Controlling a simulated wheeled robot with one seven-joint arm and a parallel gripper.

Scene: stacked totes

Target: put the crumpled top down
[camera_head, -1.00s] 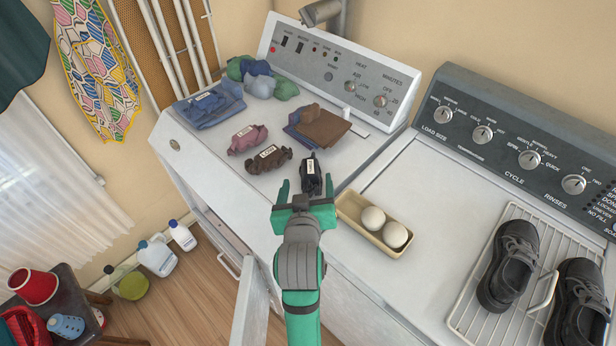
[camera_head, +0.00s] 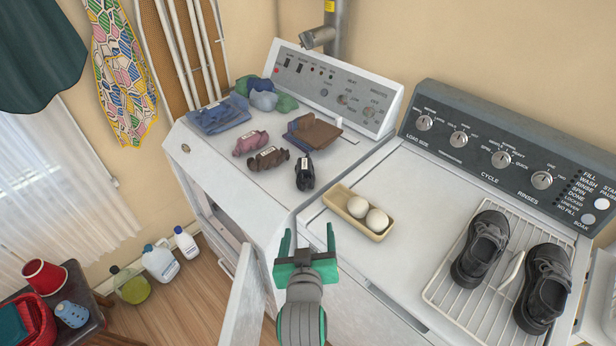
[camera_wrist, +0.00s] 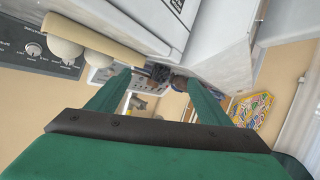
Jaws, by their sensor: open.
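Three small crumpled cloth bundles with white labels lie on the white dryer top (camera_head: 225,165): a mauve one (camera_head: 250,143), a brown one (camera_head: 268,159) and a black one (camera_head: 304,172) nearest me. I cannot tell for sure which is the crumpled top. The black bundle rests near the dryer's front right edge. My gripper (camera_head: 308,231) is open and empty, in front of the dryer edge and apart from the black bundle. In the wrist view the dark bundle (camera_wrist: 160,73) shows beyond the spread fingers.
Folded blue cloth (camera_head: 218,116), a brown and blue folded pile (camera_head: 315,132) and blue-green bundles (camera_head: 264,99) lie behind. A tan tray (camera_head: 345,211) with two pale balls stands right, beside shoes on a rack (camera_head: 470,298). A door (camera_head: 247,292) hangs open below.

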